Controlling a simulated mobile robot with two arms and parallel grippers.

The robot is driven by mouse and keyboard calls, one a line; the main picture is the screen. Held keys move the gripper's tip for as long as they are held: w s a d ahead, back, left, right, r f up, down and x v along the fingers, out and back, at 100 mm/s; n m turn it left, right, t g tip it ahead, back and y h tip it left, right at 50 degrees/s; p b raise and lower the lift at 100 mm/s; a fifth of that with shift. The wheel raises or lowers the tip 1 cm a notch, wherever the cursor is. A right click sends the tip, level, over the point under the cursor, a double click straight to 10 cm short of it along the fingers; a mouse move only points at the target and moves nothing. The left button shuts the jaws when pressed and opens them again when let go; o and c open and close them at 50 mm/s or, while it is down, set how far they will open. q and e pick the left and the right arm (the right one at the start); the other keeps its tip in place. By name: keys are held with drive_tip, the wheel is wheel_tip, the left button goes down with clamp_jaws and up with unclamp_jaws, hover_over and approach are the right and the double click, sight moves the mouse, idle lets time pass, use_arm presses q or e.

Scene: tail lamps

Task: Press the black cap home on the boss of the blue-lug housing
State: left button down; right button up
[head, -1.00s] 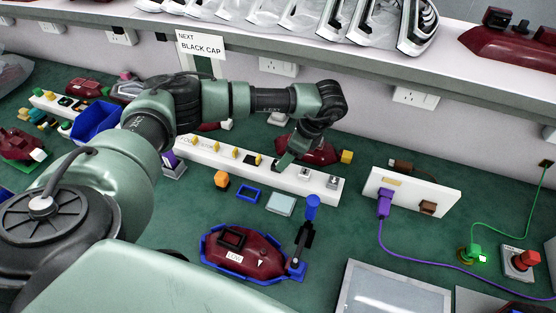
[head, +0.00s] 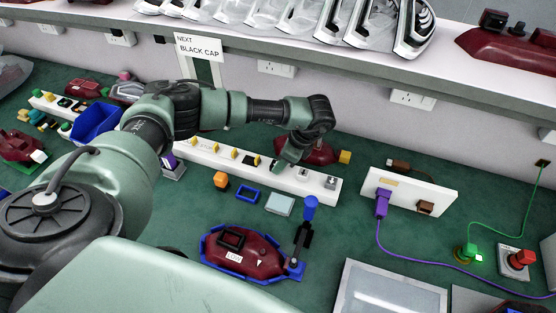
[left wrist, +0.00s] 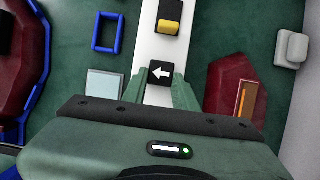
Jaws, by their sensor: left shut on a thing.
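A black cap with a white arrow (left wrist: 160,73) sits on the white strip in the left wrist view, between the two fingers. My left gripper (left wrist: 160,82) is shut on it. In the head view the same gripper (head: 281,166) is low over the right half of the strip and hides most of the cap. A dark red housing (head: 240,262) lies in a blue cradle at the front, apart from the gripper. It carries a black square frame and a white label. I cannot make out which part is its lug or boss.
The white strip (head: 315,184) holds several small parts. A blue frame (head: 247,194) and a pale tile (head: 280,204) lie before it. Behind stands another red housing with a yellow block (head: 345,157). A blue-topped clamp (head: 310,207) rises beside the cradle. A white socket panel (head: 440,197) stands right.

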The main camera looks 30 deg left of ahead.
sight(274, 164)
use_arm(q)
drive_tip(key=shift+r, duration=0.1)
drive_tip(key=shift+r+b, duration=0.3)
drive_tip(key=shift+r, duration=0.25)
wheel_tip(274, 164, up, 2)
drive_tip(key=shift+r+b, duration=0.15)
drive_tip(key=shift+b, duration=0.3)
drive_tip(key=s+d+b, duration=0.2)
drive_tip(key=s+d, duration=0.2)
drive_tip(key=s, duration=1.3)
drive_tip(key=shift+s+b, duration=0.25)
drive_tip(key=shift+b, duration=0.05)
drive_tip(key=shift+d, duration=0.1)
drive_tip(key=c, duration=2)
unclamp_jaws()
clamp_jaws()
drive_tip(key=shift+w, duration=0.1)
